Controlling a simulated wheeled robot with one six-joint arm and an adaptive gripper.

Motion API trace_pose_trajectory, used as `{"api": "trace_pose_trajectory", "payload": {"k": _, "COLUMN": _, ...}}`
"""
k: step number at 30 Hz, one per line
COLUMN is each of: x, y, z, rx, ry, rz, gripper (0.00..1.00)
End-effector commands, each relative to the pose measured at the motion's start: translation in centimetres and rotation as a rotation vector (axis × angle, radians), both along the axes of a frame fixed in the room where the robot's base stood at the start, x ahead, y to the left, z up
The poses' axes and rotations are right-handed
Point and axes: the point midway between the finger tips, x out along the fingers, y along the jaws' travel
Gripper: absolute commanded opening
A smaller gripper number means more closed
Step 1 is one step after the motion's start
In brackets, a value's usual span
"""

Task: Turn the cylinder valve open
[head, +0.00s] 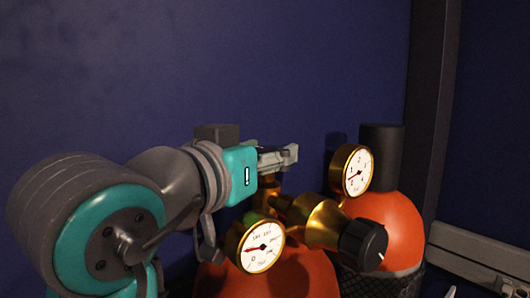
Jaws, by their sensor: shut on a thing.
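The cylinder valve (267,186) is a brass body rising from the near orange cylinder (290,272) in the head view. My gripper (284,157) reaches in from the left, level, at the top of this valve. It is shut on the valve's top; the gripped part is mostly hidden by the fingers. A brass regulator (318,222) with a black knob (362,245) extends to the right of the valve. A front gauge (260,248) and a rear gauge (357,171) are fitted to it. Their needle readings are too small to tell surely.
A second orange cylinder (395,222) with a dark cap (381,155) stands behind at right, with dark netting (380,284) around its lower part. A dark blue wall (200,60) is behind. A dark upright post (432,100) and a pale rail (475,258) are at right.

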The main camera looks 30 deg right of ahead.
Motion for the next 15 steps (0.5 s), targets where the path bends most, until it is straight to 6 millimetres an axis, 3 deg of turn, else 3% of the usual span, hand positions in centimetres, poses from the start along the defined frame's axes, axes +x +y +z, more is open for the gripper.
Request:
{"api": "trace_pose_trajectory", "payload": {"k": 6, "x": -0.06, "y": -0.09, "z": 0.01, "rx": 0.000, "ry": -0.002, "rz": 0.133, "gripper": 0.20}}
{"api": "trace_pose_trajectory", "payload": {"k": 15, "x": -0.01, "y": 0.02, "z": 0.02, "rx": -0.004, "ry": 0.001, "rz": 0.165, "gripper": 0.20}}
